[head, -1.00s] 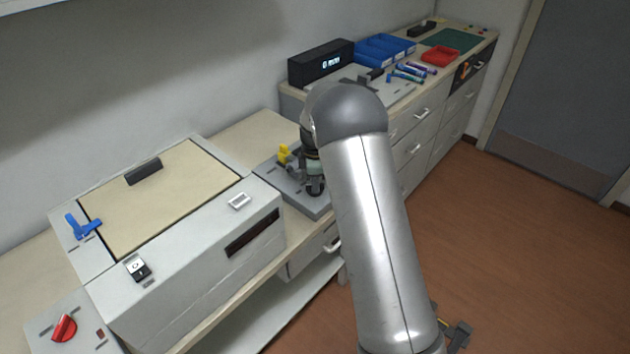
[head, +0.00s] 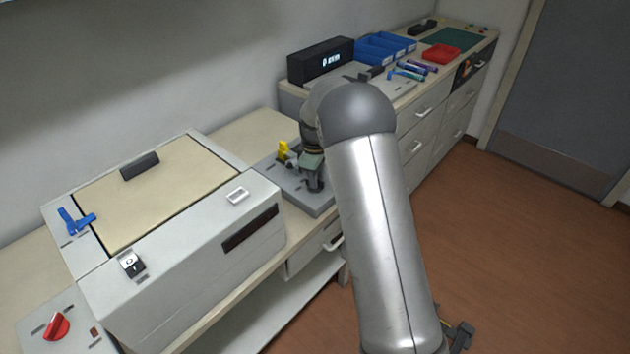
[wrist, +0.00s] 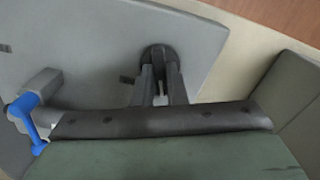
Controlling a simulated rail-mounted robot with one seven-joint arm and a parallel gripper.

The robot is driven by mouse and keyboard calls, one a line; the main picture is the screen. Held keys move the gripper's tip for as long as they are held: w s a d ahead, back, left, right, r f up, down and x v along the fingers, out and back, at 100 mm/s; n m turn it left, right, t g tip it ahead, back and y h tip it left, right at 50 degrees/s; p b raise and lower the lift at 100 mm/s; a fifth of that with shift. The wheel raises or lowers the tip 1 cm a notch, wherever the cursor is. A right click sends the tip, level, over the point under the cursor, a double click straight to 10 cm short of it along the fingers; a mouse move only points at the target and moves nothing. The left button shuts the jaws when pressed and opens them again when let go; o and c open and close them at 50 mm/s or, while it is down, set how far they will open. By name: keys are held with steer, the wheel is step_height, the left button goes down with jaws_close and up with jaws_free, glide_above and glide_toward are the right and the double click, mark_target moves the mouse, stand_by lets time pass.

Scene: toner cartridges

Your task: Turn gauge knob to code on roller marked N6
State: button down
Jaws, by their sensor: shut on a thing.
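My gripper (head: 313,184) is low over a grey plate (head: 322,206) on the near counter, partly hidden by my arm. In the wrist view my two dark fingers (wrist: 160,88) are shut on a round black knob (wrist: 158,54) on the grey plate (wrist: 90,40). The knob's mark cannot be read. A black box with a lit display (head: 322,62) stands on the far counter; its characters are too small to read surely. Several blue and purple rollers (head: 408,72) lie in front of it; no N6 mark can be read.
A yellow part (head: 283,150) stands beside my gripper. Left are a large grey machine (head: 180,260) with a blue lever (head: 76,221) and a red knob (head: 56,326). Blue bins (head: 385,48) and a red tray (head: 440,53) stand far right. A blue piece (wrist: 26,112) is at wrist-view left.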

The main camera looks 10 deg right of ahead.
steer(key=m+b, duration=0.1)
steer(key=m, duration=0.5)
steer(key=shift+b, duration=0.35)
steer(key=m, duration=0.6)
steer(key=shift+r+m+b, duration=0.1)
steer(key=shift+m+b, duration=0.25)
steer(key=shift+m, duration=0.05)
steer(key=c, duration=1.5)
jaws_free()
steer(key=shift+o, duration=0.2)
step_height(320, 180, up, 17)
steer(key=shift+r+b, duration=0.2)
steer(key=shift+b, duration=0.2)
steer(key=shift+s, duration=0.1)
